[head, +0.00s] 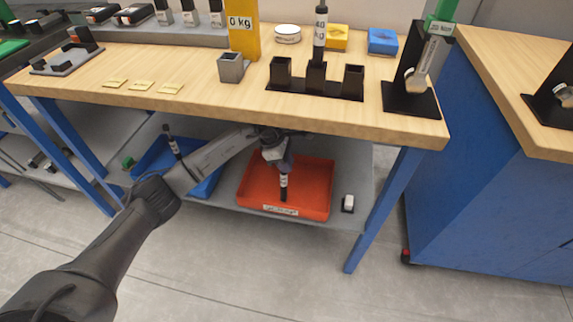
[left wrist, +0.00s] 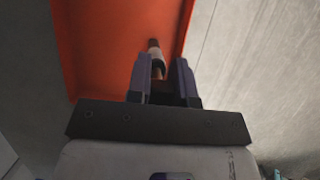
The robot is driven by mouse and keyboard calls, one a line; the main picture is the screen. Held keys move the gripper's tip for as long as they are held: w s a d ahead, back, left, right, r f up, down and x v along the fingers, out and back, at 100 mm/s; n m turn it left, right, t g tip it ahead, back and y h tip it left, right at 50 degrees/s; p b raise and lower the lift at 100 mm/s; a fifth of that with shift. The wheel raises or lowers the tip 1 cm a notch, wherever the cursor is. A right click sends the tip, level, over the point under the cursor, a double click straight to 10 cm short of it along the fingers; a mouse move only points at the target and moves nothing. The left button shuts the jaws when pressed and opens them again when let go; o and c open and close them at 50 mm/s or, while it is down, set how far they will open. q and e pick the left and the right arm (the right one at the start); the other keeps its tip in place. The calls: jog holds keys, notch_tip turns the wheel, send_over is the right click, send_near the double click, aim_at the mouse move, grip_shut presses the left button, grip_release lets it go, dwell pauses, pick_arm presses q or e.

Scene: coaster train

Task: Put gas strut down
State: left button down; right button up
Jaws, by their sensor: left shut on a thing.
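My left gripper (head: 281,168) reaches under the workbench, over the orange-red tray (head: 318,180) on the lower shelf. It is shut on a gas strut (head: 283,188), a short black cylinder with a white label, which hangs roughly upright with its lower end over the tray floor. I cannot tell whether it touches the floor. In the left wrist view the strut (left wrist: 156,58) sits between the two fingers (left wrist: 163,82), with the tray (left wrist: 105,50) behind it. Another strut (head: 319,25) stands in a black holder (head: 316,90) on the bench top. My right gripper is not in view.
A blue tray (head: 152,158) with a similar cylinder (head: 171,140) in it is left of the orange-red tray. A small white-and-black object (head: 348,203) stands to its right. The bench top edge (head: 250,118) overhangs my left arm, and a blue leg (head: 385,205) stands at right.

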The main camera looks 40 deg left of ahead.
pick_arm(q)
jog(key=shift+w+r, duration=0.1)
dwell(0.3)
jog(key=c, duration=1)
grip_release()
